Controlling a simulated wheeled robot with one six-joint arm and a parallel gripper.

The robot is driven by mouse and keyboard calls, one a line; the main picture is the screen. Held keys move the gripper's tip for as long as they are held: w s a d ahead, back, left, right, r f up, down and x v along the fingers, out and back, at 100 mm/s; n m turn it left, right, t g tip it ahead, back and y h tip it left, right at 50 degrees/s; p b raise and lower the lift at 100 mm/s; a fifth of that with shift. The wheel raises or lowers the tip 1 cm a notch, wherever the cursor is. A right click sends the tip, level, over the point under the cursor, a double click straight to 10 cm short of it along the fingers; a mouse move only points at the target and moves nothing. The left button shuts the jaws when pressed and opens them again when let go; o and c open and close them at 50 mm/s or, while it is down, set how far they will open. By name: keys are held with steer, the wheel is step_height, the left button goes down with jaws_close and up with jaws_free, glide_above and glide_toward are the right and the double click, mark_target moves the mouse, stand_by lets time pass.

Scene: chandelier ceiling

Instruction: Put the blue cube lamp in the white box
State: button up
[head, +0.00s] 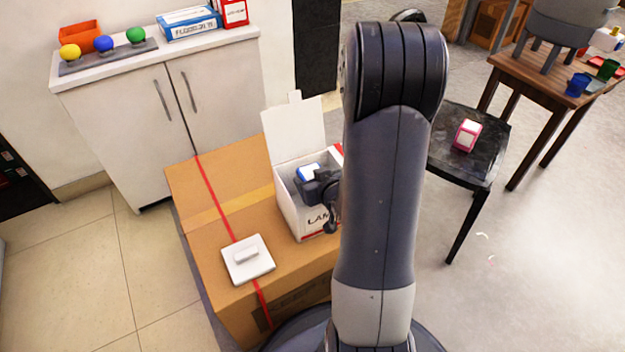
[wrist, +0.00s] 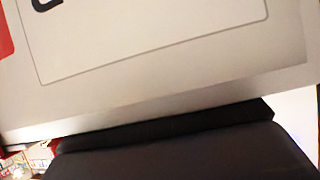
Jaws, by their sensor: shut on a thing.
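The white box (head: 302,216) stands open on a large cardboard carton, its lid (head: 294,133) raised at the back and dark lettering on its front. My gripper (head: 312,182) is at the box's opening, shut on the blue cube lamp (head: 308,171), which shows a pale top and blue edges. The lamp appears within or just over the opening; its exact depth is unclear. My arm covers the box's right side. The wrist view is filled by a close white printed surface, with a dark shape below it; the lamp cannot be made out there.
The cardboard carton (head: 205,215) carries a white switch-like plate (head: 248,259) in front of the box. A black chair (head: 470,150) at right holds a pink cube (head: 467,135). A white cabinet (head: 130,115) stands behind left. Floor at left is clear.

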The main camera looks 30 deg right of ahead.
steer(key=shift+s+f+b, duration=0.1)
steer(key=shift+f+b, duration=0.6)
steer(key=o, duration=1.2)
steer(key=shift+s+a+f, duration=0.1)
steer(key=shift+f, duration=0.05)
steer(key=shift+r+p, duration=0.45)
steer(key=p+v, duration=0.4)
steer(key=v, duration=0.8)
steer(key=shift+r, duration=0.4)
